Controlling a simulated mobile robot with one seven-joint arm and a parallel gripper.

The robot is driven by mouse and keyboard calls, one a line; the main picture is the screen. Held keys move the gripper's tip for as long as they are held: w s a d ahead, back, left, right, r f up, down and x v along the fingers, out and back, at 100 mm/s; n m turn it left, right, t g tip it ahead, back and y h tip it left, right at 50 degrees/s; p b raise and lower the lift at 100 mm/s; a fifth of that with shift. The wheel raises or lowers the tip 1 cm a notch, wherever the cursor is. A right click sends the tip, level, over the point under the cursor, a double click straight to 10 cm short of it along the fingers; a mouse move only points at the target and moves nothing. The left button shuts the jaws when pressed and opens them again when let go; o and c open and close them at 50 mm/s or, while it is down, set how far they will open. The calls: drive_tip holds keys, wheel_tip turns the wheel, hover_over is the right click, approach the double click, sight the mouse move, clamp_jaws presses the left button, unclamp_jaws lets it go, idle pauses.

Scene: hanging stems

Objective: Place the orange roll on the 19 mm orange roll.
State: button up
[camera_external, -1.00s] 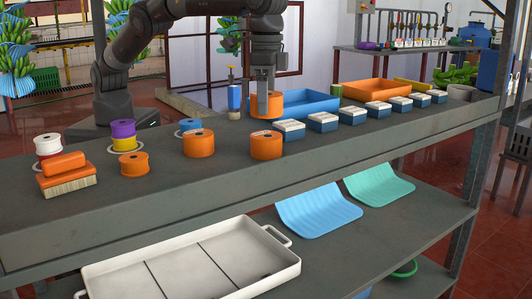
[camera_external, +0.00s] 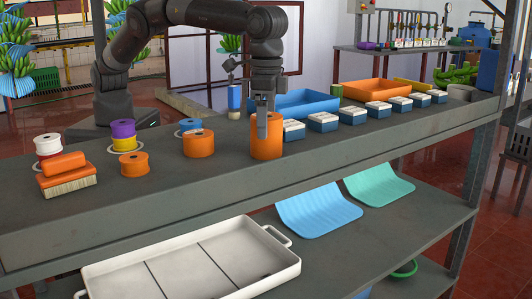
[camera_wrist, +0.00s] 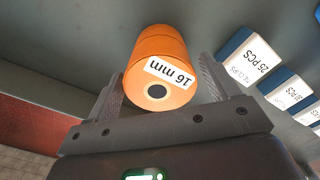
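My gripper (camera_external: 263,130) has its fingers on either side of an orange roll (camera_external: 275,126) labelled "16 mm". In the wrist view, this roll (camera_wrist: 174,92) fits closely between the fingers, with its label and dark centre hole facing the camera. It sits upright on top of another orange roll (camera_external: 266,151), roughly aligned with it. The lower roll also shows beyond the held one in the wrist view (camera_wrist: 157,39); its label is hidden. Whether the two rolls fully touch is hard to tell.
Other orange rolls stand to the left, one mid-bench (camera_external: 199,144) and one smaller (camera_external: 134,164). White-topped blue boxes (camera_external: 293,130) line the right, close to the stack. A blue tray (camera_external: 308,103) is behind. The bench front is clear.

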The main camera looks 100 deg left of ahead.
drive_tip(key=shift+o, duration=0.5)
drive_tip(key=shift+r, duration=0.1)
wheel_tip(320, 180, up, 8)
drive_tip(key=shift+f, duration=0.15)
drive_tip(key=s+a+r+n, duration=0.1)
drive_tip(key=s+a, duration=0.2)
drive_tip(key=a, duration=0.4)
drive_tip(key=s+a+r+g, duration=0.1)
drive_tip(key=s+a, duration=0.2)
drive_tip(key=a, duration=0.5)
drive_tip(key=s+a+r+n, duration=0.1)
drive_tip(key=s+a+r, duration=0.15)
drive_tip(key=a, duration=0.45)
drive_tip(key=s+a+t, duration=0.2)
drive_tip(key=s+a, duration=0.4)
drive_tip(key=s, duration=0.5)
drive_tip(key=s+a+r+m+t, duration=0.1)
drive_tip(key=s+a+t, duration=0.1)
drive_tip(key=s+a, duration=0.4)
drive_tip(key=s+a+m+t, duration=0.1)
drive_tip(key=s+a, duration=0.5)
drive_tip(key=s, duration=0.9)
drive_tip(key=shift+s+a+r+t, duration=0.15)
drive_tip(key=shift+s+a+t, duration=0.2)
drive_tip(key=shift+t, duration=0.45)
